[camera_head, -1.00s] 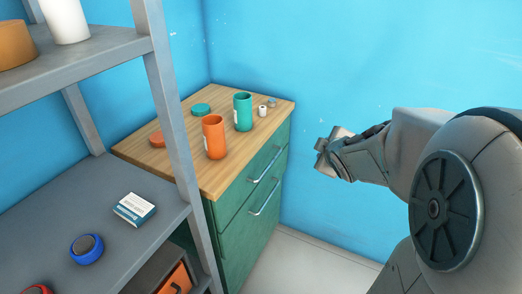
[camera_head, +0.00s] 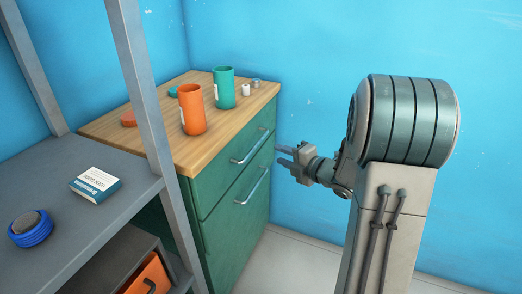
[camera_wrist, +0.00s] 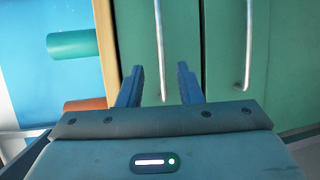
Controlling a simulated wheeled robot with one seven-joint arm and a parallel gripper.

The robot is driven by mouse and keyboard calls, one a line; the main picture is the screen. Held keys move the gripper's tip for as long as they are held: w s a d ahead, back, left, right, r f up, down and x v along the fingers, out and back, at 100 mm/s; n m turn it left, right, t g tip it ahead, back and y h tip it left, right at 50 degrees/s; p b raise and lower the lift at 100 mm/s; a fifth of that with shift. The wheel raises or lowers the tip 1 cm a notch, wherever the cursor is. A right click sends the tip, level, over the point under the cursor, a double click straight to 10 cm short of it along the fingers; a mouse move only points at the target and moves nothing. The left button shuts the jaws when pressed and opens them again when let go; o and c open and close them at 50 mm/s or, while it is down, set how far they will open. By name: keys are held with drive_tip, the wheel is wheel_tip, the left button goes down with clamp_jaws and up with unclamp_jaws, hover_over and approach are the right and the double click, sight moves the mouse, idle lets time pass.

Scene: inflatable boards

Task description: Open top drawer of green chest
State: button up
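The green chest (camera_head: 215,245) stands against the blue wall, with a wooden top. Its top drawer (camera_head: 222,172) is shut and has a silver bar handle (camera_head: 252,147). A lower drawer has a similar handle (camera_head: 254,187). My gripper (camera_head: 281,155) is to the right of the chest front, apart from the handles. In the wrist view my gripper (camera_wrist: 160,82) is open and empty, its two fingers pointing at the chest front. The top drawer handle (camera_wrist: 159,45) lies between the finger lines, ahead of the tips. The lower handle (camera_wrist: 247,50) is to the right.
An orange jar (camera_head: 192,112), a teal jar (camera_head: 223,88) and small lids stand on the wooden top (camera_head: 185,150). A grey shelf (camera_head: 85,220) with a box (camera_head: 95,184) and a blue roll (camera_head: 30,229) is at left. Floor in front of the chest is clear.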

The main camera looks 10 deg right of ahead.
drive_tip(key=b+x, duration=0.1)
drive_tip(key=x, duration=0.8)
drive_tip(key=shift+w+a, duration=0.25)
drive_tip(key=shift+w, duration=0.05)
drive_tip(key=shift+f, duration=0.15)
clamp_jaws()
